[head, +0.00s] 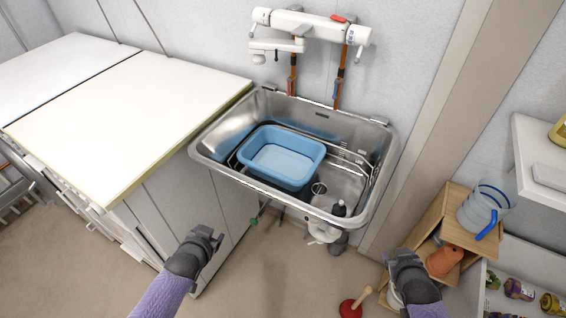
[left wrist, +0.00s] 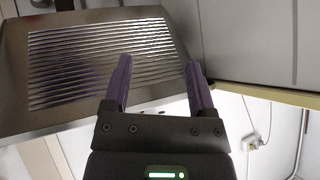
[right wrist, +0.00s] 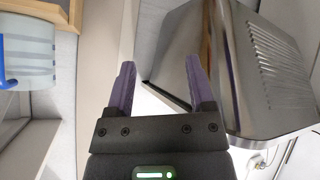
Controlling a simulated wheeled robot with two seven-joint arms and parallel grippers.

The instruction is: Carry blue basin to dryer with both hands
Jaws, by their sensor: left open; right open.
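The blue basin (head: 281,158) is a rectangular tub. It sits inside the steel sink (head: 208,150), toward the sink's left side, and looks upright. My left gripper (head: 206,236) is open and empty, below and left of the sink's front edge, apart from the basin. My right gripper (head: 401,256) is open and empty, below and right of the sink, also apart from the basin. The left wrist view shows the open left fingers (left wrist: 158,85) in front of the sink's ribbed outer face. The right wrist view shows the open right fingers (right wrist: 162,88) beside the sink. I cannot identify a dryer.
White-topped cabinets (head: 120,105) stand left of the sink. A white tap unit (head: 310,28) is on the wall above it. A wooden shelf (head: 440,215) with a clear blue-handled jug (head: 482,208) stands at the right. A red plunger (head: 350,308) is on the floor.

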